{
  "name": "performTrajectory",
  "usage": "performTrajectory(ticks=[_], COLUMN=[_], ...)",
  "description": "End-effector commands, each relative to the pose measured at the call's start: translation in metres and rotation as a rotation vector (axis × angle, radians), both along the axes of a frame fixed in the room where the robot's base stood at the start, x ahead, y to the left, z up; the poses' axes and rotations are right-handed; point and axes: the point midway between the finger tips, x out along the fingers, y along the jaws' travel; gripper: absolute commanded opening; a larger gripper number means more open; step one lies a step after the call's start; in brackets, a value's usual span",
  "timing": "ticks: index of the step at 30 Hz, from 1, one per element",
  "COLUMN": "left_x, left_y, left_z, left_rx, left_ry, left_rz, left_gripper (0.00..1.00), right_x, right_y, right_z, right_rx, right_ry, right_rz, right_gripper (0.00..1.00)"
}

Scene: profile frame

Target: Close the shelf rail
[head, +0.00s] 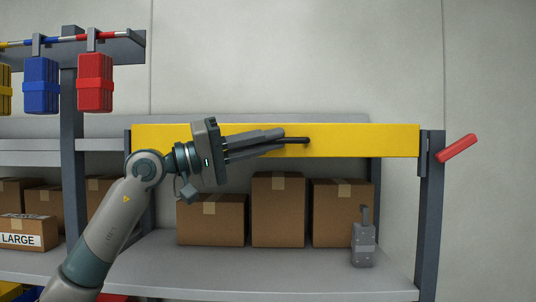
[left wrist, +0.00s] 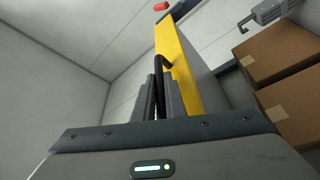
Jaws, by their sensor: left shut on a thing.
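The yellow shelf rail (head: 360,140) lies level across the front of the shelf in the head view, from the left post to the right post. Its right end is beside the right post (head: 430,200); I cannot tell if it is latched. A red lever (head: 457,148) tilts up and outward from that post. My left gripper (head: 283,138) is in front of the rail, shut on its thin black handle (head: 300,140). The left wrist view shows the handle (left wrist: 159,75) between the fingers, alongside the yellow rail (left wrist: 178,65). My right gripper is in neither view.
Cardboard boxes (head: 278,210) stand on the shelf board (head: 250,272) below the rail. A grey device (head: 363,242) stands at the board's right. Blue (head: 41,85) and red (head: 95,82) cases hang at upper left. The wall side at right is clear.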

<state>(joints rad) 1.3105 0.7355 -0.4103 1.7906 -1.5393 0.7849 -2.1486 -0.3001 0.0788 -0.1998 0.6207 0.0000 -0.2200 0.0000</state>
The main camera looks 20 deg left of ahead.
Motion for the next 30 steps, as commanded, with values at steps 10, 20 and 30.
performTrajectory(ticks=[10, 20, 30], left_x=[0.000, 0.000, -0.009], left_y=[0.001, 0.001, 0.014], left_z=[0.040, 0.038, 0.032], left_rx=[-0.005, -0.003, -0.002], left_ry=[-0.005, -0.004, -0.003], left_rz=[0.003, 0.002, 0.003], left_gripper=[0.00, 0.18, 0.18], right_x=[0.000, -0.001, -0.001], right_y=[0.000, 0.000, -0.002], right_z=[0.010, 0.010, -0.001], right_rx=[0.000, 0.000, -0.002], right_ry=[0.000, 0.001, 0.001], right_rz=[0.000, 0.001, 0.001], right_gripper=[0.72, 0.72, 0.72])
